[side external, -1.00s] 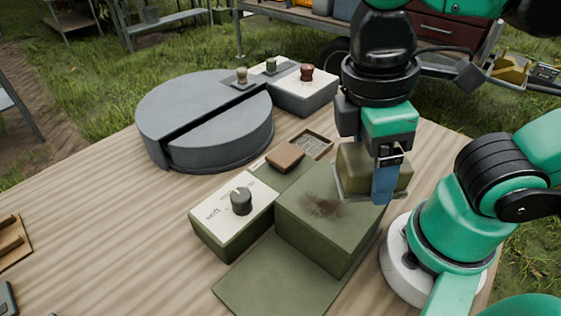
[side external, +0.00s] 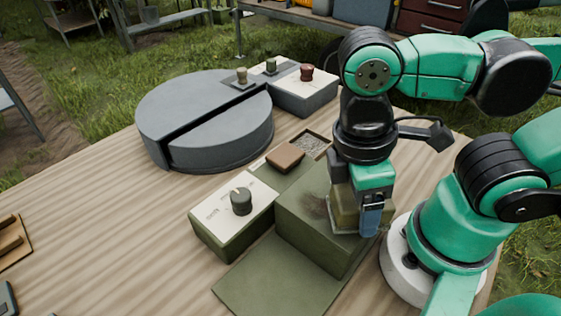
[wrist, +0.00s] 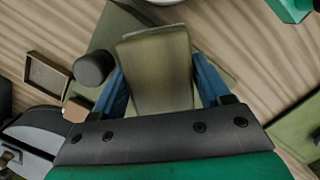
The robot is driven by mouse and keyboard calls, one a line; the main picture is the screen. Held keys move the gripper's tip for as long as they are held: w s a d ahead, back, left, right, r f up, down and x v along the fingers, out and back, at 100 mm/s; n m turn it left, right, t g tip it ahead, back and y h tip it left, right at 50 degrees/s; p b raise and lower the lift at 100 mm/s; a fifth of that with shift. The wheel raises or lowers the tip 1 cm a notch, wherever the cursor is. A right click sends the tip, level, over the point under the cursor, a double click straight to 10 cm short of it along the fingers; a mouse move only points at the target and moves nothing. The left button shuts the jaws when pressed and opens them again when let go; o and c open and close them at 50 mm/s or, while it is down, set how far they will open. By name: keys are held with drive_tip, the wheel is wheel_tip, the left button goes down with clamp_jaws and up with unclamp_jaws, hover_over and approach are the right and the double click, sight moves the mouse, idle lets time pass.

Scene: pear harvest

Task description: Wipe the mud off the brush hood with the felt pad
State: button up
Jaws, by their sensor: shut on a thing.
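The brush hood (side external: 305,238) is an olive box on the wooden table, with a dark brown mud smear (side external: 313,205) on its top. My gripper (side external: 359,212) is shut on the felt pad (side external: 343,208), a khaki block with a pale underside. The pad is at the right part of the hood top, beside the smear, and seems to touch the top, though the contact is hard to see. The pad covers part of the smear's right side. In the wrist view the pad (wrist: 158,78) sits between my two blue fingers.
A control box with a dark knob (side external: 241,201) adjoins the hood on the left. A brown block (side external: 285,157) and a small open tray (side external: 313,143) lie behind.

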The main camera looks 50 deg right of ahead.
sight(330, 191)
drive_tip(key=shift+f, duration=1)
idle(0.3)
drive_tip(key=shift+w+r, duration=0.1)
drive_tip(key=shift+w, duration=2)
clamp_jaws()
drive_tip(key=shift+w, duration=2.1)
